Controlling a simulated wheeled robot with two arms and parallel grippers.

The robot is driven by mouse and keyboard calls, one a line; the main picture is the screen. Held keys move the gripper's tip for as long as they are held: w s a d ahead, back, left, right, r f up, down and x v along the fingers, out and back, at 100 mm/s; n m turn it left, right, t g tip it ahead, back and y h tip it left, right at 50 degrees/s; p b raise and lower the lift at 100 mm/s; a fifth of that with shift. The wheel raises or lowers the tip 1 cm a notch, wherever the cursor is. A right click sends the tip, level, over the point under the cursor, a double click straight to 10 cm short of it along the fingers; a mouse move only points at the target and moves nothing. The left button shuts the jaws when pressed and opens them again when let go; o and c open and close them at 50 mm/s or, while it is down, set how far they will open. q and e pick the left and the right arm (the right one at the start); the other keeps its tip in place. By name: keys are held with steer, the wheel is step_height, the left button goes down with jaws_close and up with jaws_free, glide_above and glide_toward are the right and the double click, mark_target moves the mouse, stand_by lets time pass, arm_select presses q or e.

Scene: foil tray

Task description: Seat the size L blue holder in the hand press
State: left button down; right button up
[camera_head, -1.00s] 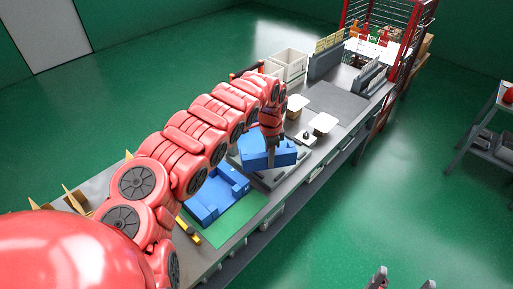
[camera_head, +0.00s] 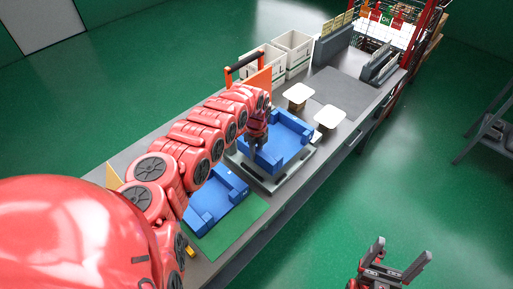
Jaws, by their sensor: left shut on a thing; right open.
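A blue holder (camera_head: 291,143) lies level on or just above the grey base (camera_head: 274,186) of the hand press. I cannot tell whether it is fully down. The press's orange and black handle (camera_head: 244,64) rises behind my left arm. My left gripper (camera_head: 256,152) is shut on the near left side of this holder, and my arm hides part of it. A second blue holder (camera_head: 212,203) lies on the green mat (camera_head: 232,230), nearer to me. No size marks are readable. My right gripper (camera_head: 397,262) is open and empty over the floor, right of the bench.
Two white-topped stands (camera_head: 298,92) are on the bench beyond the press. Two white bins (camera_head: 293,50) stand behind it. A dark mat (camera_head: 340,90) lies clear farther along. A grey rack stands at the far right, and the floor between is free.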

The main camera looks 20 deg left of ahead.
arm_select(q)
steer(key=shift+s+d+f, duration=0.1)
steer(key=shift+s+f, duration=0.1)
steer(key=shift+f, duration=0.2)
steer(key=f+b, duration=0.1)
steer(key=f, duration=0.1)
steer(key=w+f+b, duration=0.1)
steer(key=f+b, duration=0.1)
steer(key=shift+a, duration=0.2)
steer(key=shift+s+f+b, duration=0.25)
steer(key=shift+f+b, duration=0.4)
steer(key=shift+w+f, duration=0.1)
steer(key=shift+w, duration=0.05)
steer(key=c, duration=0.5)
jaws_free()
steer(key=shift+c, duration=0.2)
